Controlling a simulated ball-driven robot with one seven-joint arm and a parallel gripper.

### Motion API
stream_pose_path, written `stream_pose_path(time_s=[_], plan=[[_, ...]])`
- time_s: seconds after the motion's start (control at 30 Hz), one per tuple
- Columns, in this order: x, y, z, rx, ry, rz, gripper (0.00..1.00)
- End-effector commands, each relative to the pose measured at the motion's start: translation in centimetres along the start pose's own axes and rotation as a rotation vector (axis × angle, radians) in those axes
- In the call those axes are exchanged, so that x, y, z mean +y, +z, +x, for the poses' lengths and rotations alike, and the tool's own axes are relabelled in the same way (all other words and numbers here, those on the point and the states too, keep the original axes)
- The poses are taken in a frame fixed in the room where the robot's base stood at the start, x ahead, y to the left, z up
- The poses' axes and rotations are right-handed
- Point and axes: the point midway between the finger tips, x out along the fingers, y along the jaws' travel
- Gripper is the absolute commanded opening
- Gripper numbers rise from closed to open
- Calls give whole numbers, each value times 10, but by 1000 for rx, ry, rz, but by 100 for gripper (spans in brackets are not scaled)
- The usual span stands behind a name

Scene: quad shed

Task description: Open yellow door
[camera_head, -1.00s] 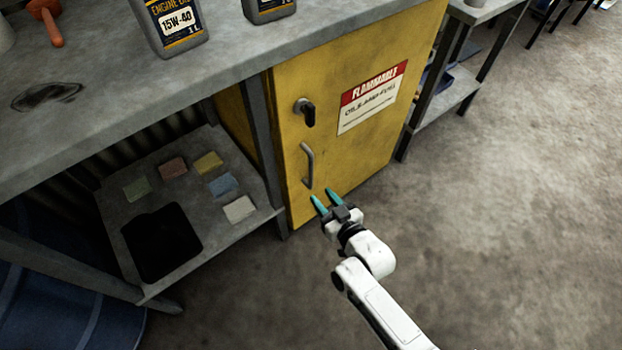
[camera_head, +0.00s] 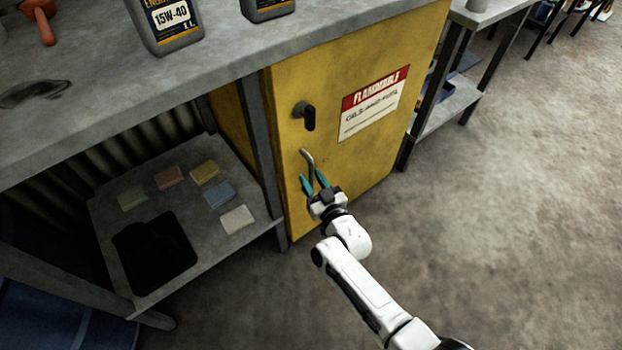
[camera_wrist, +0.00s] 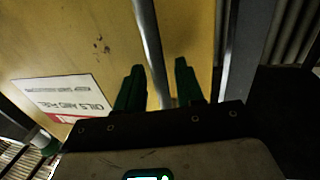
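The yellow door (camera_head: 365,165) of the cabinet under the bench is shut. It carries a red and white flammable label (camera_head: 373,102), a black latch knob (camera_head: 305,115) and a grey bar handle (camera_head: 308,159). My gripper (camera_head: 312,182) is at the lower part of the handle, with its teal fingers apart. In the wrist view, the handle (camera_wrist: 151,50) runs down between the two open fingers of my gripper (camera_wrist: 157,80). The handle's lower end is hidden by my gripper. I cannot tell whether either finger touches it.
A grey bench top (camera_head: 110,110) with oil bottles (camera_head: 168,25) stands above. A low shelf (camera_head: 215,250) with several coloured blocks and a black tray (camera_head: 155,252) lies left of the cabinet. Bare concrete floor (camera_head: 490,220) is free to the right.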

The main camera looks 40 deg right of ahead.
Motion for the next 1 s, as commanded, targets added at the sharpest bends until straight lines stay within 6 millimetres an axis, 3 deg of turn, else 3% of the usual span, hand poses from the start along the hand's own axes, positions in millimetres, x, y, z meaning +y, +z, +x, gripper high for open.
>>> stream_pose_path(time_s=[0.13,0.43,0.8,1.0], plan=[[0,0,9,0,0,-1,37],[0,0,11,-1,0,-1,37],[0,0,10,-1,0,-1,2],[0,0,10,-1,0,-1,0]])
